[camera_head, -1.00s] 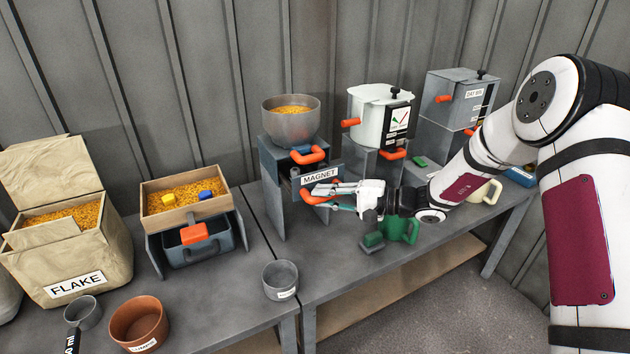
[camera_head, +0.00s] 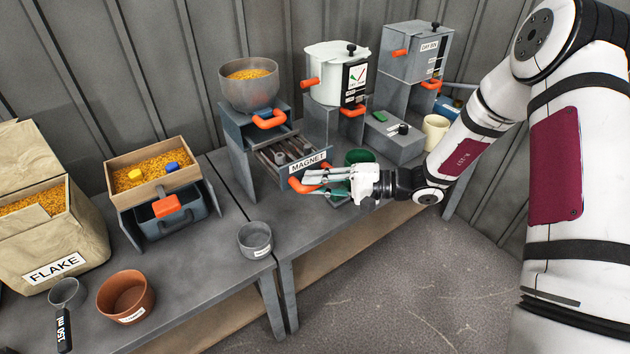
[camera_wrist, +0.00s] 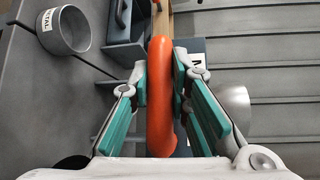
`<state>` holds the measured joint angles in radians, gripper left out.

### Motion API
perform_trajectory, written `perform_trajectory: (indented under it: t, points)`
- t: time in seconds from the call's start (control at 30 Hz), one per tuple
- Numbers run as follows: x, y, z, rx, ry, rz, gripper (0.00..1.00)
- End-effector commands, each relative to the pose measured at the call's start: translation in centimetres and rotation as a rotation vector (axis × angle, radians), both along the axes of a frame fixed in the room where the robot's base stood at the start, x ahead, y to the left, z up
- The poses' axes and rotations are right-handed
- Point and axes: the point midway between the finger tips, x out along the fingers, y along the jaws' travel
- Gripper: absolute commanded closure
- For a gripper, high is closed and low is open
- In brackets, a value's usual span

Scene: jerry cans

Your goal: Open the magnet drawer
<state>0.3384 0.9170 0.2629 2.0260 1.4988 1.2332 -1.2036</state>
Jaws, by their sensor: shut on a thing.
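The magnet drawer (camera_head: 284,153) is a grey drawer with a white MAGNET label on its front. It stands well out of its grey housing (camera_head: 238,142), and dark bars show inside it. Its orange handle (camera_head: 303,186) is at the front. My gripper (camera_head: 322,180) is at this handle. In the wrist view the orange handle (camera_wrist: 161,95) lies between the teal finger pads of my gripper (camera_wrist: 164,92), which is shut on it. The fingers partly cover the drawer front in the head view.
A steel bowl of grain (camera_head: 249,86) stands on top of the housing. A green mug (camera_head: 360,158) is behind the gripper, partly hidden. A grey METAL cup (camera_head: 255,240) stands left of the drawer near the table edge. Open floor lies in front.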

Motion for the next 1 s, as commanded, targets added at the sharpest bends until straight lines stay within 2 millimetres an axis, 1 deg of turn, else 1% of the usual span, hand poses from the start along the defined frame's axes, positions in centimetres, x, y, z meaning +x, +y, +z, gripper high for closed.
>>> perform_trajectory:
  t: [0.07,0.1,0.13,0.43,0.57,0.67,0.9,1.0]
  points:
    - [0.0,-0.1,-0.1,-0.004,0.0,-0.001,1.0]
    - [0.0,-0.1,-0.1,-0.004,0.0,-0.001,0.8]
    - [0.0,-0.1,-0.2,-0.005,0.0,-0.001,0.74]
    - [0.0,-0.1,-0.1,-0.002,0.0,-0.001,0.74]
    - [0.0,-0.9,0.1,-0.003,0.0,-0.004,0.74]
    - [-0.3,-2.3,0.2,-0.003,0.001,-0.005,0.74]
    - [-1.1,-7.1,0.9,-0.003,-0.001,-0.005,0.74]
    - [-1.5,-8.8,1.1,-0.004,-0.001,-0.004,0.74]
